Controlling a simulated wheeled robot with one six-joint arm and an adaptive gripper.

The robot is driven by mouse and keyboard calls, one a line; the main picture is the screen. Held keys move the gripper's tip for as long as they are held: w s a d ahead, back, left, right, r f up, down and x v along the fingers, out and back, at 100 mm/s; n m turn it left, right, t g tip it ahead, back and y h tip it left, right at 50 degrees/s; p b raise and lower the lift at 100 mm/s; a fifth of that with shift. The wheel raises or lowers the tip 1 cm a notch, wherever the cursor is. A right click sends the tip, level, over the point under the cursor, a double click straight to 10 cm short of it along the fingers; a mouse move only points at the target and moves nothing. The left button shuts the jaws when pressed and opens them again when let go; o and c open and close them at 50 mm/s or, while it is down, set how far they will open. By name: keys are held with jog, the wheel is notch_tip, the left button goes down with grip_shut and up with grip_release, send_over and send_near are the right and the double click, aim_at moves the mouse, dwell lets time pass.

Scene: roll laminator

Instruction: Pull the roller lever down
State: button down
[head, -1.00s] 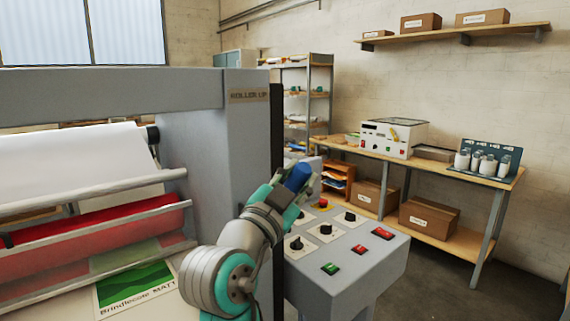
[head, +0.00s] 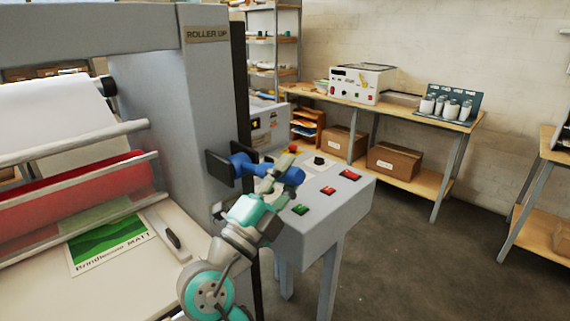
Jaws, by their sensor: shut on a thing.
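The blue roller lever (head: 243,163) sticks out from a dark mount on the side of the grey laminator housing (head: 190,110), below a "ROLLER UP" label (head: 207,34). It lies close to level and points right, toward the control panel. My gripper (head: 279,176) is shut on the lever near its outer end. The fingers hide part of the lever, and its blue tip shows past them.
The control panel (head: 325,215) with green and red buttons and a knob stands close to my gripper. A green printed sheet (head: 108,241) lies on the laminator's feed table, below the red roller (head: 70,196).

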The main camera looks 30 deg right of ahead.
jog(key=shift+f, duration=0.3)
jog(key=c, duration=0.8)
grip_release()
jog(key=v, duration=1.2)
